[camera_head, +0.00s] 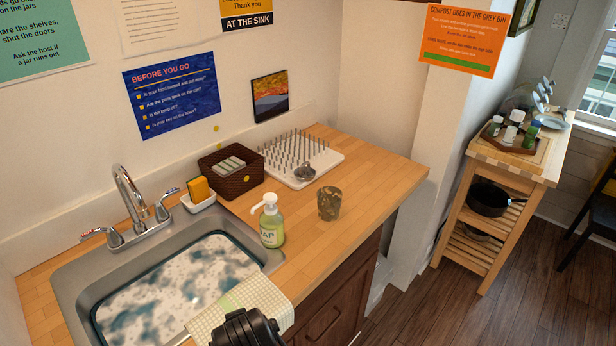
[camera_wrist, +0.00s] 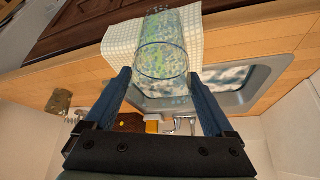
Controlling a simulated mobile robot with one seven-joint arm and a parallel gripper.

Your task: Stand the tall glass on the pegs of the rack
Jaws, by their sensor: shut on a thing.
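The tall glass (camera_wrist: 163,42) is clear with a greenish speckle and shows in the wrist view between my fingertips, in front of the checked cloth. My gripper (camera_wrist: 159,75) is shut on it. In the head view my gripper (camera_head: 246,328) is at the bottom edge, by the cloth at the sink's front rim; the glass is hard to make out there. The rack (camera_head: 325,160) is a white board with rows of upright grey pegs, at the back of the wooden counter.
A brown tumbler (camera_head: 329,204) and a soap bottle (camera_head: 271,222) stand on the counter before the rack. A brown basket (camera_head: 231,172) is left of the rack, a sponge holder (camera_head: 198,200) by the tap. The sink (camera_head: 75,290) holds foamy water. The counter's right end is clear.

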